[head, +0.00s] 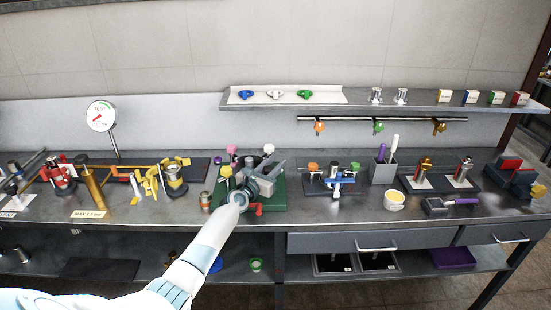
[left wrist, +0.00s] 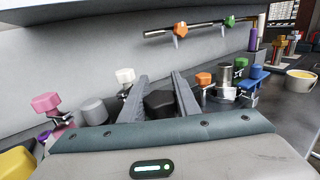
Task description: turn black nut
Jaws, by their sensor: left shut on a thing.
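My left gripper (head: 274,166) reaches over a fixture on a green base plate (head: 281,196) at the middle of the bench. In the left wrist view its two long grey fingers (left wrist: 160,92) stand on either side of the black nut (left wrist: 160,103), shut on it. The nut is faceted and dark, and its lower part is hidden behind the gripper body. In the head view my gripper and arm cover the nut. My right gripper is in neither view.
Close around the fingers stand a pink knob (left wrist: 46,103), a grey knob (left wrist: 93,110) and a white knob (left wrist: 125,76). A second fixture with a blue handle (head: 338,181) stands to the right. A shelf (head: 420,104) runs above the bench.

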